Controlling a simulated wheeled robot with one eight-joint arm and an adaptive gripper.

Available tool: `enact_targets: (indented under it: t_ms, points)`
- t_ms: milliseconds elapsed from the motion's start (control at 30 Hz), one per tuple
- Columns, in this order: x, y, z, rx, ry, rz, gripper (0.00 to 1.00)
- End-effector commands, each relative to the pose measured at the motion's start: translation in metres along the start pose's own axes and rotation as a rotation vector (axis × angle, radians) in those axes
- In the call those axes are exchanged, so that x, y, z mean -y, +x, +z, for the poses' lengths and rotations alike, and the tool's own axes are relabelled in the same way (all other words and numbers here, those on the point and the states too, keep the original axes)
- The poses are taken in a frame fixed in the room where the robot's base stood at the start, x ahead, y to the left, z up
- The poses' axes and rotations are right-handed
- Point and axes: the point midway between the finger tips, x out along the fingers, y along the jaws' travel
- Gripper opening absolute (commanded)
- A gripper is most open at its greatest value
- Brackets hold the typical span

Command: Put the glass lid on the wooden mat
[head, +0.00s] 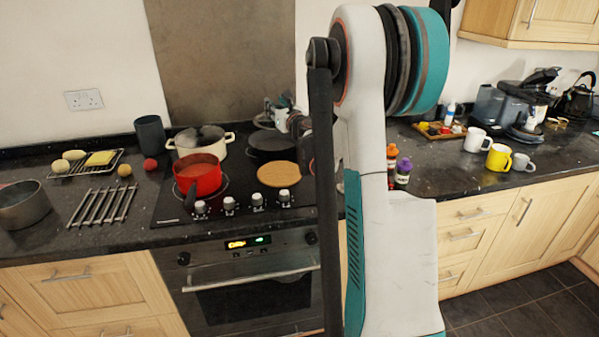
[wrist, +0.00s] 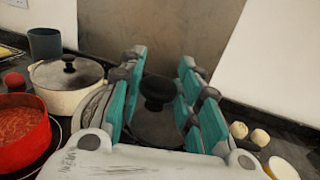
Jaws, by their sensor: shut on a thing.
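The wooden mat (head: 277,174) is a round, light brown disc at the front right of the hob, with nothing on it. My gripper (head: 286,116) is at the back of the hob in the head view, beyond the mat and partly hidden by my arm. In the wrist view my gripper (wrist: 160,92) has its teal fingers on either side of a black knob and is shut on it. The knob belongs to the glass lid (wrist: 157,128), which looks dark; its front part is hidden by the gripper body. Whether the lid touches anything below cannot be told.
A dark pan (head: 273,145) sits behind the mat. A red pot (head: 198,180) of sauce and a cream pot (head: 216,151) with its own lid stand to the left. Bottles (head: 403,172) and mugs (head: 499,157) stand to the right. My arm blocks the middle counter.

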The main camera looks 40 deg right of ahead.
Motion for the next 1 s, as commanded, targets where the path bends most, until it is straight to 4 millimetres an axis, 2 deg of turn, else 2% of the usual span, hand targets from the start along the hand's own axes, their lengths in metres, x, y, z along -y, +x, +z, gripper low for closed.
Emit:
enact_targets:
  t_ms: [167,600,700,1000]
  points:
    - [-0.001,0.001,-0.031,0.000,0.000,0.001,0.00]
    - [-0.001,0.001,-0.136,0.000,0.000,0.001,0.00]
    - [-0.001,0.000,-0.150,0.000,0.000,0.001,0.00]
    - [-0.001,0.000,-0.170,0.000,0.000,0.001,0.00]
